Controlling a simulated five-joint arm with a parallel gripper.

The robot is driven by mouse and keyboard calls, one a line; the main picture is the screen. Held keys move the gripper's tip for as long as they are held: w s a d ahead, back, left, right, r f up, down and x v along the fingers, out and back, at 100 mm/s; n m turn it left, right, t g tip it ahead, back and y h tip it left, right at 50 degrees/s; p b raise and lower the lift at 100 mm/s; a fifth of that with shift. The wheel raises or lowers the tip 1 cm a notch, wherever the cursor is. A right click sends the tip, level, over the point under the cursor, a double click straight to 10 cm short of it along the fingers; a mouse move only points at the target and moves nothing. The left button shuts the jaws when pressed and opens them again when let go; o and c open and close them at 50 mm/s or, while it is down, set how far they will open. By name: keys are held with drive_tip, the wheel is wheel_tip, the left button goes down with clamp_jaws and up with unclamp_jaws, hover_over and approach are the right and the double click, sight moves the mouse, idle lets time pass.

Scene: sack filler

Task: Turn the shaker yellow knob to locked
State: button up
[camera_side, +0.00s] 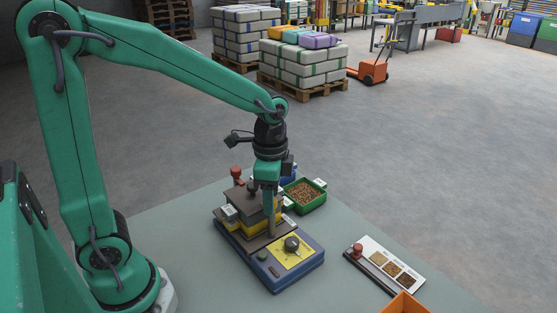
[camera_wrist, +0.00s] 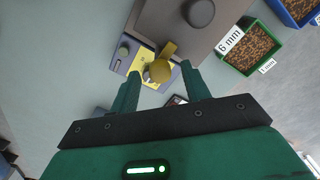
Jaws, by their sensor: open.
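The shaker has a blue base (camera_side: 272,277) with a yellow panel (camera_side: 304,257) carrying a dark round dial (camera_side: 291,243). A dark and yellow stack (camera_side: 237,222) stands on its back part. In the wrist view a rounded yellow knob (camera_wrist: 160,71) shows between my fingers, beside a yellow bar (camera_wrist: 168,48) at the stack's edge. My gripper (camera_side: 272,233) points down over the shaker, and its fingers also show in the wrist view (camera_wrist: 160,75), spread apart with the knob between them. I cannot tell whether either finger touches it. In the side view my gripper hides the yellow knob.
A green bin of pellets (camera_side: 305,194) stands right behind the shaker, with a blue bin (camera_wrist: 297,10) beside it. A white sample board (camera_side: 392,262) and an orange tray (camera_side: 404,305) lie to the right. A red-handled stamp (camera_side: 237,174) stands behind the stack. The table between shaker and board is clear.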

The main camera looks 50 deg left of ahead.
drive_tip(key=shift+r, duration=3.7)
drive_tip(key=s+a+r+n+t, duration=0.1)
drive_tip(key=s+n+t, duration=0.1)
drive_tip(key=s+n, duration=0.2)
drive_tip(key=s+a+r+n+t, duration=0.1)
drive_tip(key=s+a+n+t, duration=0.1)
drive_tip(key=s+n, duration=0.3)
drive_tip(key=shift+s+a+t, duration=0.25)
drive_tip(key=shift+s+t, duration=0.55)
drive_tip(key=shift+o, duration=0.5)
drive_tip(key=shift+r, duration=0.15)
